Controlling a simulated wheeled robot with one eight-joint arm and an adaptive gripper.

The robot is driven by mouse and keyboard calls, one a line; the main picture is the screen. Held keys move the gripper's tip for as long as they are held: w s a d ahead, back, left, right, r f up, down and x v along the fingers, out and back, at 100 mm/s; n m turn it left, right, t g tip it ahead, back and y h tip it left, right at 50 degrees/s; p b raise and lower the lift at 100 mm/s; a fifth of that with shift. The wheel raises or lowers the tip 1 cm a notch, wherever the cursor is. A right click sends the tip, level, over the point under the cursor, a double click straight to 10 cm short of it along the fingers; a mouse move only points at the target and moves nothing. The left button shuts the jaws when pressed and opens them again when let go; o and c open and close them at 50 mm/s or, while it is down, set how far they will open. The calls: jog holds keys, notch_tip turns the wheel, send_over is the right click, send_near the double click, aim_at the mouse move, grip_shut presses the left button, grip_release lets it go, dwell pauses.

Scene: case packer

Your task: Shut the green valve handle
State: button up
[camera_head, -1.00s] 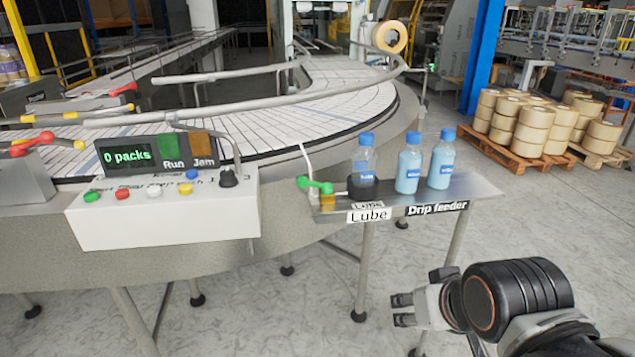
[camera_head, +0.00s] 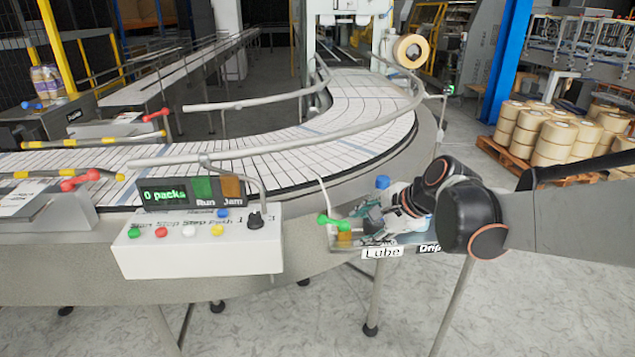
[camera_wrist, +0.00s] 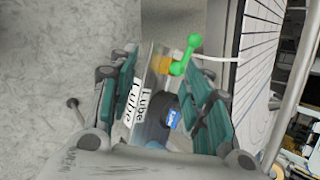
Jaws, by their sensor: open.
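The green valve handle (camera_head: 334,222) sits on a brass-coloured body (camera_head: 344,238) at the left end of the Lube shelf. In the wrist view the green handle (camera_wrist: 184,54) lies ahead of the fingertips, slanted, with the brass body (camera_wrist: 161,65) beside it. My gripper (camera_head: 368,226) is over the shelf, just right of the handle. In the wrist view my gripper (camera_wrist: 165,80) has its fingers spread with a gap between them, and nothing is gripped. My arm hides most of the bottles on the shelf.
A blue bottle cap (camera_head: 382,182) shows behind my gripper. The Lube label (camera_head: 382,252) is on the shelf's front. A white control box (camera_head: 198,248) with coloured buttons stands to the left. The curved conveyor (camera_head: 340,130) and its rail lie behind. A thin white tube rises from the valve.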

aim_at(324, 218)
jog(key=w+a+m+y+p, duration=0.2)
jog(key=w+m+p, duration=0.25)
jog(key=w, duration=0.35)
jog(key=shift+m, duration=0.45)
jog(key=b+x, duration=0.3)
jog(key=x, duration=1)
jog(key=shift+w+a+f, duration=0.1)
jog(key=shift+w+f, duration=0.1)
jog(key=shift+w, duration=0.05)
grip_shut()
